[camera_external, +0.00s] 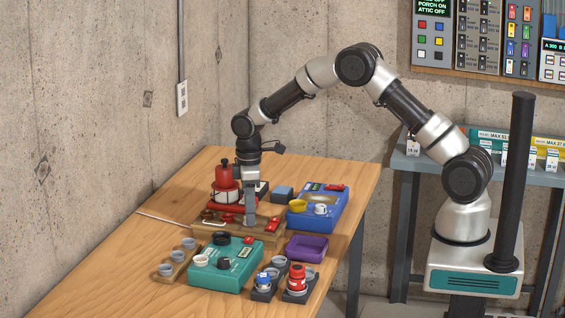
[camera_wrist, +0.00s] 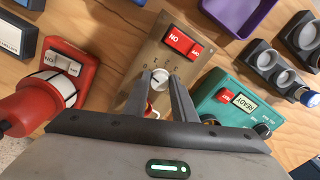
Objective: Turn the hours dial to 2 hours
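A small pale round dial (camera_wrist: 160,78) with faint tick marks around it sits on a tan wooden panel (camera_wrist: 154,48); its markings are too small to read. My gripper (camera_wrist: 161,80) points down at the panel, with one fingertip on each side of the dial. I cannot tell whether the fingers touch it or are slightly apart. In the external view my gripper (camera_external: 250,217) is low over the wooden panel (camera_external: 212,229), and the dial is hidden behind the fingers. A red ON switch (camera_wrist: 182,41) is on the panel beyond the dial.
A red device (camera_wrist: 60,75) with a white band stands left of the panel; a teal box (camera_wrist: 222,102) is close on the right. A blue box (camera_external: 322,218), purple tray (camera_external: 306,247) and grey cup racks (camera_external: 263,293) crowd nearby. The table's near left (camera_external: 120,280) is clear.

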